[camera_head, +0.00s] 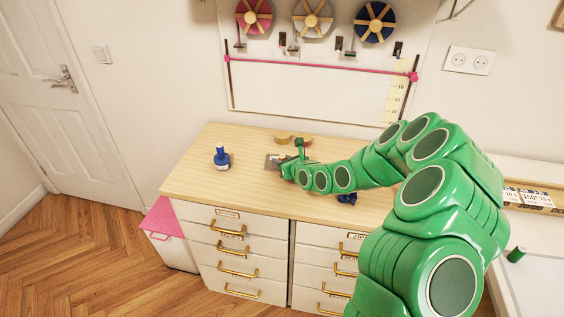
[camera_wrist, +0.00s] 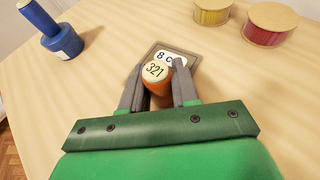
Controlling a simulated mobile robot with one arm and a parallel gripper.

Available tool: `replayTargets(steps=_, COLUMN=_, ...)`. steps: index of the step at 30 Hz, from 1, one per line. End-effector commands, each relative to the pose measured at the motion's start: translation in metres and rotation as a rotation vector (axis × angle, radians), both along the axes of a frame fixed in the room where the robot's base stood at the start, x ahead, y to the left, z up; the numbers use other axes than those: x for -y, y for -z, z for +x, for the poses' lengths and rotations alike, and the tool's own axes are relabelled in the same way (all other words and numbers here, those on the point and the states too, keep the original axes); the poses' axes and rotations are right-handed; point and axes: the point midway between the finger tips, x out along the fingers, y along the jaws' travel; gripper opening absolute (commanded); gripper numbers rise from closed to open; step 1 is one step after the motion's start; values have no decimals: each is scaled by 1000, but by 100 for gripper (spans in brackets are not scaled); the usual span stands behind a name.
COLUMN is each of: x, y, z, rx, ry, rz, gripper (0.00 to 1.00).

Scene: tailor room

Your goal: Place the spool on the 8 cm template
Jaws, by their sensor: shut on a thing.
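My gripper (camera_wrist: 158,70) is shut on an orange-brown spool (camera_wrist: 157,84) with a pale round top marked "321". The spool stands between the two grey fingers. The 8 cm template (camera_wrist: 186,50) is a grey plate with a white label, partly hidden behind the spool and fingers. The spool overlaps the plate's near part in the wrist view; I cannot tell whether it touches the plate. In the head view the template (camera_head: 271,160) lies on the wooden top beside my gripper (camera_head: 284,164), and the held spool cannot be made out.
A blue object with an upright handle (camera_wrist: 62,38) stands left of the template. A yellow-sided round piece (camera_wrist: 211,11) and a red-sided one (camera_wrist: 269,24) stand beyond it to the right. The dresser top (camera_head: 200,185) is clear at the front left.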

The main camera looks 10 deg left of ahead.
Motion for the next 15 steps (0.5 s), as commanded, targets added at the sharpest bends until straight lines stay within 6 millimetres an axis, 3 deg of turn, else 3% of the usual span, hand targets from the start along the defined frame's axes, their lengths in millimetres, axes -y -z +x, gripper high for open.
replayTargets(steps=5, x=0, y=3, z=0, rx=0, ry=0, rz=0, gripper=1)
replayTargets(steps=6, x=0, y=3, z=0, rx=0, ry=0, rz=0, gripper=34)
replayTargets(steps=10, x=0, y=2, z=0, rx=0, ry=0, rz=0, gripper=54)
replayTargets(steps=15, x=0, y=2, z=0, rx=0, ry=0, rz=0, gripper=55)
